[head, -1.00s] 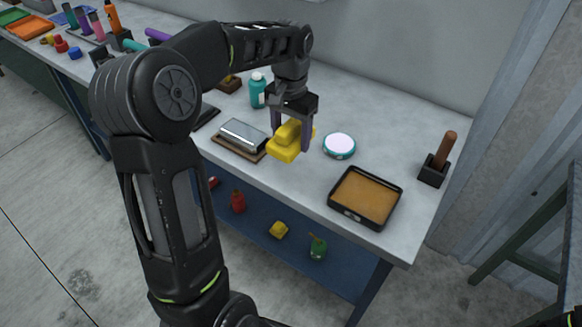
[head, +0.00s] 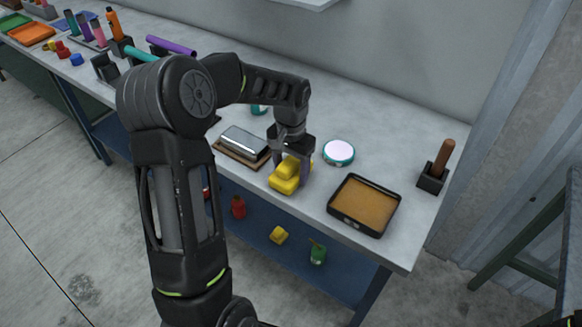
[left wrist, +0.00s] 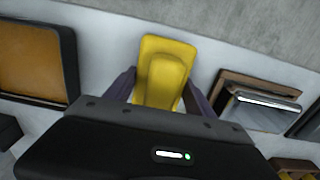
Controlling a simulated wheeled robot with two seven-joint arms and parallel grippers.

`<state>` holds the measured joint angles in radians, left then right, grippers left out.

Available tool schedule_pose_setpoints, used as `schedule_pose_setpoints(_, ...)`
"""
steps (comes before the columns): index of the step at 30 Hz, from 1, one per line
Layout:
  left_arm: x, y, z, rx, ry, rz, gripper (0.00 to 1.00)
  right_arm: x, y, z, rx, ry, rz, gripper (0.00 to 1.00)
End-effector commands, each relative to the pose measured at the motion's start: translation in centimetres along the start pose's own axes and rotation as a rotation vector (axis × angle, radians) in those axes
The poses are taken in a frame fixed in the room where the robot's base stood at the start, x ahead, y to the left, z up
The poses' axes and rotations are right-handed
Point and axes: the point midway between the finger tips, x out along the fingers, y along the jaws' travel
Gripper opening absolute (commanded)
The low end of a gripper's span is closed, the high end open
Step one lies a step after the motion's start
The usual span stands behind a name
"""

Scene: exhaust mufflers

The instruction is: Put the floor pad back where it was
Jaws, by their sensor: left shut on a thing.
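The floor pad seems to be the yellow block-shaped thing (head: 286,180) with a raised grip on top, in the head view at the front part of the bench, between the metal-topped block and the black tray. It also shows in the left wrist view (left wrist: 163,72) between the fingers. My left gripper (head: 291,165) points down and is shut on its raised part. I cannot tell whether its underside touches the bench top. My right gripper is not in view.
On the grey bench (head: 310,212), a metal-topped block on a brown board (head: 243,142) lies left of the pad. A round white-topped tin (head: 339,152) and a black tray with tan filling (head: 364,205) are to its right. A brown-handled tool (head: 441,162) stands farther right. A lower shelf holds small items.

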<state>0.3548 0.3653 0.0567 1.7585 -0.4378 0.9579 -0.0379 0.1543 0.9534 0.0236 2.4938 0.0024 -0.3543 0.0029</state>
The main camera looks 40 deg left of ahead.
Motion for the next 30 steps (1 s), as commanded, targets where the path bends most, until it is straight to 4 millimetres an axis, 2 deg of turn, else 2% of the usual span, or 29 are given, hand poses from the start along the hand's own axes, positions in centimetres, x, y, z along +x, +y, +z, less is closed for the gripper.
schedule_pose_setpoints(11,0.51,0.01,-0.04,0.000,0.001,0.000,0.25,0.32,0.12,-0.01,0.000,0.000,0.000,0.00)
schedule_pose_setpoints(12,0.46,0.00,-0.04,-0.001,0.001,0.000,0.65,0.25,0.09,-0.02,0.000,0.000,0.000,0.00)
schedule_pose_setpoints(20,0.40,0.01,-0.03,-0.001,0.001,0.000,0.85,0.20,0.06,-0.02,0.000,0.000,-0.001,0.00)
schedule_pose_setpoints(30,-0.19,0.01,-0.04,-0.001,0.002,0.000,0.85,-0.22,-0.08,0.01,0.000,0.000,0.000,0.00)
